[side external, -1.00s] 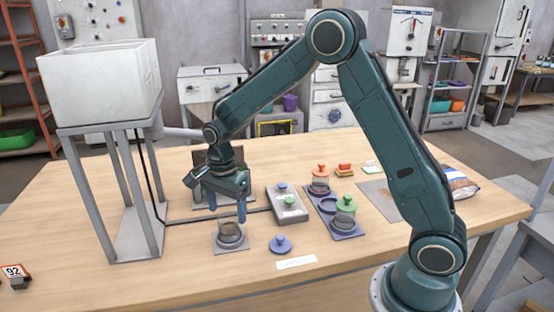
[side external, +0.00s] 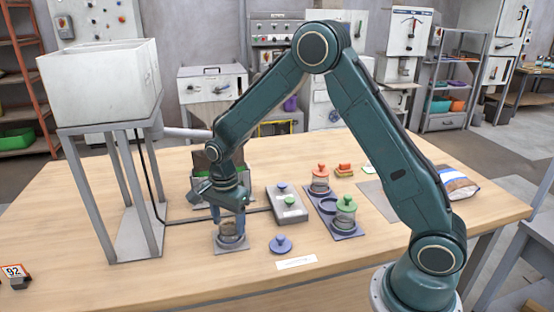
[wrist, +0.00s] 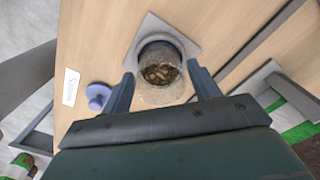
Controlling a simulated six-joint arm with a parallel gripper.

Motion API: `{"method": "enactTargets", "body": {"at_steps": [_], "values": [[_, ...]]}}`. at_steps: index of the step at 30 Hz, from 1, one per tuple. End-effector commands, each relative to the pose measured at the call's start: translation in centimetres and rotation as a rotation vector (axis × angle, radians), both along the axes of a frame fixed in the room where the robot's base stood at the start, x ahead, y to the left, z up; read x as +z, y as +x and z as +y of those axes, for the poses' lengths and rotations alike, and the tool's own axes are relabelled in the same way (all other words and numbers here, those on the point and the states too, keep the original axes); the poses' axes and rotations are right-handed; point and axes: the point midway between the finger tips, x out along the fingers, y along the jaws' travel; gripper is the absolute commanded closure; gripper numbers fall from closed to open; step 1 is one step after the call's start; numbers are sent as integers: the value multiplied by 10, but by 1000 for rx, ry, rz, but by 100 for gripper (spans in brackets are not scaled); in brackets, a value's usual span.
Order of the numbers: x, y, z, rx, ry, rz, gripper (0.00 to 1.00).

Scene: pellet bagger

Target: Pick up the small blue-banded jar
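The small blue-banded jar (side external: 231,237) stands open and upright on a grey square plate (side external: 233,250) at the table's front, with its band only partly visible. In the wrist view the clear jar (wrist: 160,58) holds brown pellets. My gripper (side external: 229,219) points down over it, fingers spread. In the wrist view my gripper (wrist: 160,78) has one finger on each side of the jar, with gaps still visible. The blue knobbed lid (side external: 281,244) lies on the table right of the jar; it also shows in the wrist view (wrist: 98,96).
A red-lidded jar (side external: 320,180) and a green-lidded jar (side external: 345,211) stand on a tray right of a grey box with blue and green knobs (side external: 287,205). A hopper stand (side external: 145,225) is on the left. A white label (side external: 296,263) lies in front.

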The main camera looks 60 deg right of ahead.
Motion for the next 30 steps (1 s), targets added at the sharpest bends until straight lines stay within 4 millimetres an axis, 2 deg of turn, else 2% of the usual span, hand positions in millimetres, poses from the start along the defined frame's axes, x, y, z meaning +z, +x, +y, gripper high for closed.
{"method": "enactTargets", "body": {"at_steps": [1, 6, 14, 20, 26, 30], "values": [[0, 0, 0, 0, 0, 0, 49], [0, 0, 0, 0, 0, 0, 82], [1, 0, 0, 0, 0, -2, 82], [9, 1, 0, 0, 0, -2, 82], [31, 1, 0, 0, 0, -6, 82], [56, 1, 0, 0, 0, -7, 82]]}}
